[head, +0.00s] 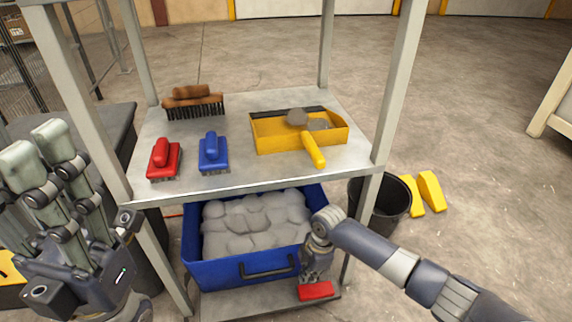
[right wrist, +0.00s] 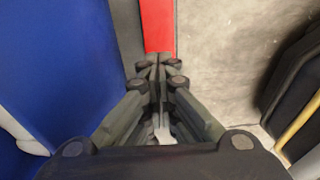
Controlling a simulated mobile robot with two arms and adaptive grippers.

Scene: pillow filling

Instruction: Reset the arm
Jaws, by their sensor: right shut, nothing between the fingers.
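My right gripper (head: 313,277) reaches down at the front right corner of the blue bin (head: 215,274), above the lower shelf. In the right wrist view its fingers (right wrist: 156,64) are closed together with nothing between them. A red object (head: 315,291) lies on the lower shelf just beyond the fingertips; it also shows in the right wrist view (right wrist: 158,25). Whether the fingertips touch it I cannot tell. My left gripper (head: 36,150) is raised at the left of the head view, its fingers pointing up and apart, with nothing between them.
The blue bin holds grey-white stuffing (head: 250,222). The upper shelf (head: 240,177) carries a brown brush (head: 194,103), a red brush (head: 163,160), a blue brush (head: 213,153) and a yellow dustpan (head: 270,133). Shelf posts stand near both arms. A black bucket (head: 392,205) stands at the right.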

